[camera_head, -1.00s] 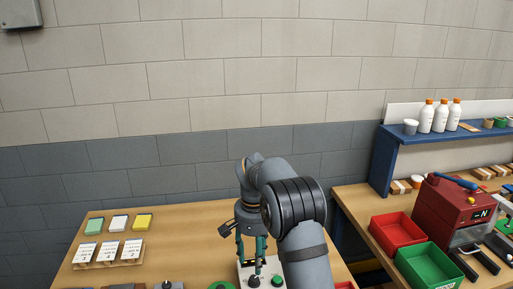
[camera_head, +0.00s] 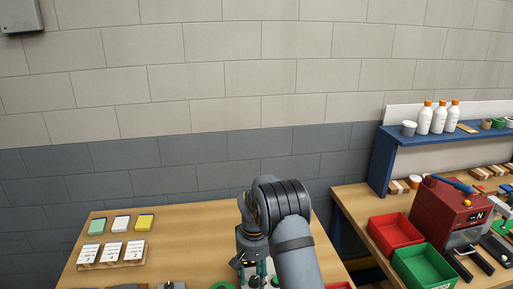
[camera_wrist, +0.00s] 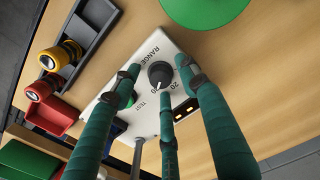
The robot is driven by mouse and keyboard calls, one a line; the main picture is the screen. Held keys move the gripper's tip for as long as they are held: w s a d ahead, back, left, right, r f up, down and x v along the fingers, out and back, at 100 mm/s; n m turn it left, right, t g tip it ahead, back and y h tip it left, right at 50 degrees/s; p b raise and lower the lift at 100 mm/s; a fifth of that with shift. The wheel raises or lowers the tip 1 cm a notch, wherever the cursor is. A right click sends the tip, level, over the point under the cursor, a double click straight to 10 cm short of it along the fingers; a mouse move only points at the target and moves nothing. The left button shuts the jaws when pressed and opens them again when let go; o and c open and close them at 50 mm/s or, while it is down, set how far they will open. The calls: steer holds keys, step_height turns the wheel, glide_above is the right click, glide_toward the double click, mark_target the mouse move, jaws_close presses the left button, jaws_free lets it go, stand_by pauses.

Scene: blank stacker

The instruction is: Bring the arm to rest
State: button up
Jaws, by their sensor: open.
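My gripper (camera_wrist: 155,88) has green fingers, spread open and empty. I cannot tell whether the fingertips touch the box or the knob. In the head view my gripper (camera_head: 262,272) is at the bottom centre, low over the wooden table (camera_head: 190,235), and my arm hides most of the box.
White, green and yellow pads (camera_head: 121,223) and a card rack (camera_head: 112,252) are on the left. A red bin (camera_head: 395,233), a green bin (camera_head: 425,265) and a red machine (camera_head: 450,210) are on the right bench. A blue shelf (camera_head: 384,160) holds bottles. Space above the table is clear.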

steer(key=n+p, duration=0.1)
steer(key=r+n+p, duration=0.1)
steer(key=shift+n+p, duration=0.35)
steer(key=shift+n, duration=0.05)
steer(key=n+p, duration=0.5)
step_height(320, 180, up, 9)
steer(key=b, duration=0.3)
steer(key=shift+r+b, duration=0.2)
steer(key=shift+b, duration=0.1)
steer(key=shift+r, duration=0.1)
